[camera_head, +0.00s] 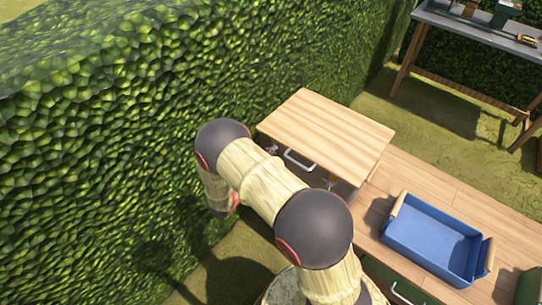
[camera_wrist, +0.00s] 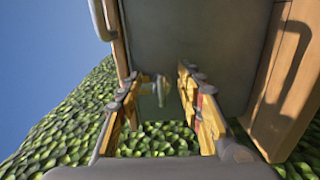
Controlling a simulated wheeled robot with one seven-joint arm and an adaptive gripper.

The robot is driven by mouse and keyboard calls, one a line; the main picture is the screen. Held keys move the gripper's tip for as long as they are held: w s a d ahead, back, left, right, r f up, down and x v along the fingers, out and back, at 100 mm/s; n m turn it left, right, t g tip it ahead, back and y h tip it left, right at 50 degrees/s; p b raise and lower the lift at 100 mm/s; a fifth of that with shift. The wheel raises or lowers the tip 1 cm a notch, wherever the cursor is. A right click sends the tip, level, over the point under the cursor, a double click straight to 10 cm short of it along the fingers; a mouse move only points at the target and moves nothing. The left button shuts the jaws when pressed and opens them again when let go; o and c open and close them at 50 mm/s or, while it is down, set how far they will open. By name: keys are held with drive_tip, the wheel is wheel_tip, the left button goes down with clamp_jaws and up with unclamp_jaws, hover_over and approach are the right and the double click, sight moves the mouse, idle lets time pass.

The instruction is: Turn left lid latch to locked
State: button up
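The chest has a pale wooden lid (camera_head: 325,135), shut flat, and a dark grey front that also shows in the wrist view (camera_wrist: 195,40). The left latch (camera_head: 272,149) is a small metal piece on the front, just below the lid's edge. In the wrist view the small grey latch (camera_wrist: 160,90) stands between my fingertips, with no clear contact. My gripper (camera_wrist: 163,78) is open, its yellow and grey fingers on either side of the latch. The head view does not show the fingers clearly. The right latch (camera_head: 331,183) is partly visible. I cannot tell the left latch's exact angle.
A white handle (camera_head: 299,161) is on the chest front between the latches; it also shows in the wrist view (camera_wrist: 103,20). A hedge (camera_head: 120,130) stands close on the left. A blue tray (camera_head: 432,236) rests on the wooden top at right. A workbench (camera_head: 480,35) stands at the back.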

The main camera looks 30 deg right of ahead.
drive_tip(key=v, duration=1.2)
idle(0.5)
